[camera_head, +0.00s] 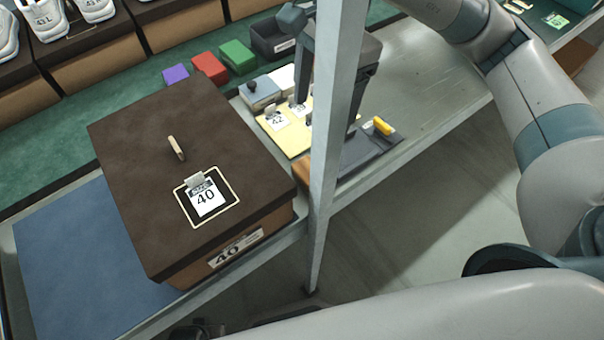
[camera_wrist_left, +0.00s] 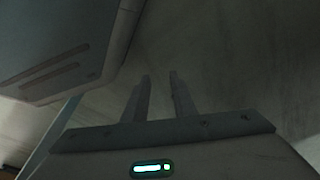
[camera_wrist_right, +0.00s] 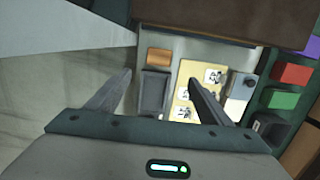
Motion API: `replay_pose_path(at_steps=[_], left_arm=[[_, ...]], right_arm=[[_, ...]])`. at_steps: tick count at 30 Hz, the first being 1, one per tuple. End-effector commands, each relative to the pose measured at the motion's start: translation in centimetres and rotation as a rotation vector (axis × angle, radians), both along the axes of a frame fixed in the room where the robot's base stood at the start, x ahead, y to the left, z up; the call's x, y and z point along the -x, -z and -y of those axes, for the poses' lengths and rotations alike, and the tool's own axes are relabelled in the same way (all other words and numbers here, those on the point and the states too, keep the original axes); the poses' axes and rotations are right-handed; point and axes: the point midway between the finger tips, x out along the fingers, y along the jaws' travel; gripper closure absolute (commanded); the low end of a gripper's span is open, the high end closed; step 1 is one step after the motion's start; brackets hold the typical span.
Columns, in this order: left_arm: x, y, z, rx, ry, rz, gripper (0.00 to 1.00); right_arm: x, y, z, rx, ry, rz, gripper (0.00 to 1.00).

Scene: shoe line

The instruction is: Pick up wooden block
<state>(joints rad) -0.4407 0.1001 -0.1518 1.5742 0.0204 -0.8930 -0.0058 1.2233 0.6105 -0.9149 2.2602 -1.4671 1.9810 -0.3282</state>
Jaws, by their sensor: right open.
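The wooden block (camera_head: 302,171) is a small orange-brown block, partly hidden by the metal post and box in the head view. It shows whole in the right wrist view (camera_wrist_right: 159,57), beyond the grey tray and ahead of the fingertips. My right gripper (camera_wrist_right: 160,78) is open and empty, pointing down over the tray and yellow board. In the head view the right gripper (camera_head: 327,112) is partly behind the post, and the block lies apart from it. My left gripper (camera_wrist_left: 159,76) shows only in its wrist view, its fingers apart with nothing between them, over dim floor.
A brown box (camera_head: 150,135) marked 40 stands left of the block. The metal post (camera_head: 335,130) rises in front of the bench. A yellow board (camera_head: 297,146) with tags, a grey tray (camera_head: 358,154) and red (camera_head: 210,67), green and purple blocks lie nearby.

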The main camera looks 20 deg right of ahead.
Motion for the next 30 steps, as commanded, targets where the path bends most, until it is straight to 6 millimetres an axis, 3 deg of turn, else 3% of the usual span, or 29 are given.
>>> replay_pose_path(at_steps=[11,30], left_arm=[[0.1,0.2,0.0,0.000,0.000,0.000,0.76],[1.8,2.8,-0.6,-0.001,-0.002,-0.004,0.76]], right_arm=[[0.1,1.1,-0.1,0.000,0.001,-0.003,0.27],[0.6,11.2,-1.3,0.000,0.002,-0.003,0.27]])
